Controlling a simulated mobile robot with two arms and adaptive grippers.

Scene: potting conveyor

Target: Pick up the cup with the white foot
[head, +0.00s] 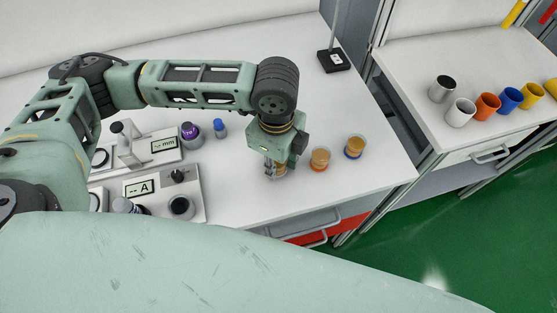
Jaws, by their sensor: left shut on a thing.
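My left gripper (274,165) points straight down over the white bench and is shut on a cup (280,175). The gripper hides most of this cup; the low part that shows is amber with a pale, whitish foot. Just to the right an amber cup with an orange-red foot (319,159) stands upright. Farther right an amber cup with a blue foot (355,147) stands upright. Whether the held cup touches the bench is hard to tell. My right gripper is not in view.
Left of the gripper are measuring devices (140,187), a purple-capped jar (190,133) and a small blue-capped bottle (220,128). A black stand base (334,61) is at the back. Several coloured mugs (510,99) line the right-hand table. The bench behind the cups is clear.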

